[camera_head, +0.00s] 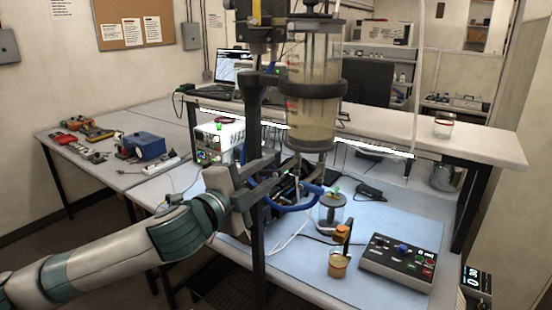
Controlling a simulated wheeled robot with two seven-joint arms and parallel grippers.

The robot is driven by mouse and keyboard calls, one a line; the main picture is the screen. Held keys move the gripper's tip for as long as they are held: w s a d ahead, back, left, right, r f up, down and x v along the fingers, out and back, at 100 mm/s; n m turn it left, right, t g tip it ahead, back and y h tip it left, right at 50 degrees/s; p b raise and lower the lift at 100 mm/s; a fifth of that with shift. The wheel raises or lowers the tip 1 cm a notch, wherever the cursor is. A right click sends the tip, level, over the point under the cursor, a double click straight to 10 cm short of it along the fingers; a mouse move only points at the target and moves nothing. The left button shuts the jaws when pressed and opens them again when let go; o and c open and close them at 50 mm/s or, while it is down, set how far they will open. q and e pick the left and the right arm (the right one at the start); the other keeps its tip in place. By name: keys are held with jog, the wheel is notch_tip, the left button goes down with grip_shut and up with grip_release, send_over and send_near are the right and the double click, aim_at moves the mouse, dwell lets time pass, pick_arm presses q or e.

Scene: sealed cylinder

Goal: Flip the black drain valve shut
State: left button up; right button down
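The black drain valve is too small and too covered by my gripper and dark parts to make out clearly. My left gripper (281,165) comes in from the left below the cylinder. Its two fingers are apart and point right, towards the outlet. I see nothing held between them, and cannot tell whether they touch the valve. My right gripper is out of view.
The dark stand post (257,240) rises close to my gripper. A blue hose (290,206) loops below it. A raised shelf (470,146) runs behind.

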pick_arm(q)
jog(key=shift+p+x, duration=0.6)
jog(key=shift+x, duration=1.35)
grip_shut()
